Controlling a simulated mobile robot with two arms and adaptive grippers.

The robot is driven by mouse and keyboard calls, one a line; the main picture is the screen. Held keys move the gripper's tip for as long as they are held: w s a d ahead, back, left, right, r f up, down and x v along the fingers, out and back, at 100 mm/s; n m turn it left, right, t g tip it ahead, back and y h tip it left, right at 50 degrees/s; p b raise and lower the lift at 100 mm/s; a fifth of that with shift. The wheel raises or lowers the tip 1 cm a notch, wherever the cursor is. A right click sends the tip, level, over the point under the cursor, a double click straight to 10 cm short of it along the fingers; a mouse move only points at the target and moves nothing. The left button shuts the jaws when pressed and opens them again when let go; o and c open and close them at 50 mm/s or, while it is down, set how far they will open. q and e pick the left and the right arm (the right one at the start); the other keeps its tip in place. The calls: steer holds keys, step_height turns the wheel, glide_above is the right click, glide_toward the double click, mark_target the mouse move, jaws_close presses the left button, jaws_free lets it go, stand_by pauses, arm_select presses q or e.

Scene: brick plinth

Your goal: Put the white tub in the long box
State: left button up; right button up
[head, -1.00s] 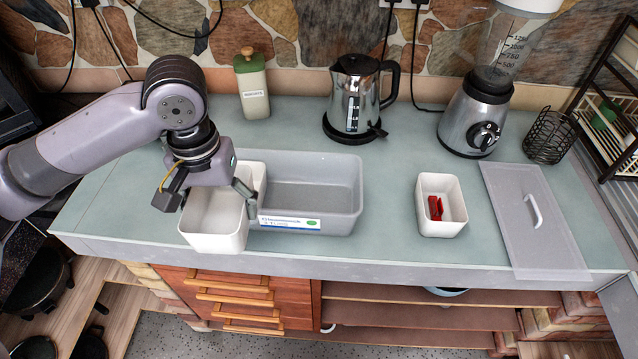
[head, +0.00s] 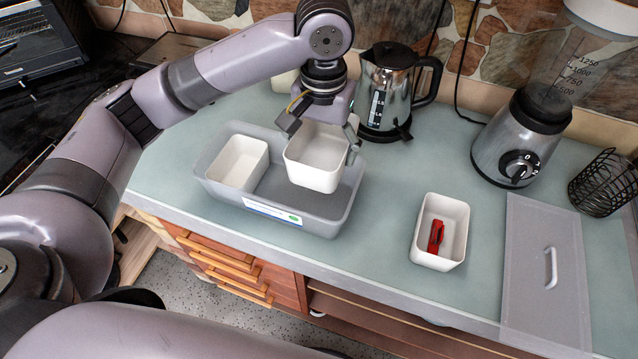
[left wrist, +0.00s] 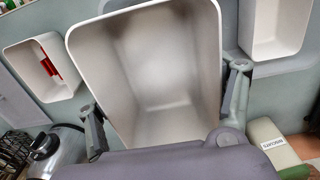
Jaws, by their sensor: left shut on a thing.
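The long box (head: 330,226) is grey with a label on its front wall and stands on the counter. One white tub (head: 238,165) stands inside its left end; it also shows in the left wrist view (left wrist: 278,25). My left gripper (head: 320,126) is shut on another white tub (head: 318,165), which is empty and upright over the right half of the box. Its rim is above the box's rim; how far its bottom is above the box floor I cannot tell. The left wrist view shows this held tub (left wrist: 165,70) between the fingers (left wrist: 165,115). My right gripper is out of view.
A third white tub (head: 458,218) with a red object (head: 436,237) in it stands to the right. A kettle (head: 385,90) is close behind the held tub. A blender (head: 520,140), wire basket (head: 603,182) and grey lid (head: 545,265) are further right. The counter between box and third tub is clear.

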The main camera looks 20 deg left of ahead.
arm_select(q)
step_height(320, 180, down, 12)
steer(key=shift+w+d+p, duration=0.1)
steer(key=shift+p, duration=0.45)
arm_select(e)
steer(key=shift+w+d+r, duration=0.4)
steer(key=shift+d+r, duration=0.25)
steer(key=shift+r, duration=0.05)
arm_select(q)
steer(key=shift+f, duration=0.15)
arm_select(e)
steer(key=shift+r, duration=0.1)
arm_select(q)
steer(key=shift+f+p, duration=0.3)
steer(key=shift+f, duration=0.15)
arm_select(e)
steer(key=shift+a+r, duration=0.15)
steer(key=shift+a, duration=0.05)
arm_select(q)
steer(key=o, duration=1.1)
steer(key=shift+c, duration=0.2)
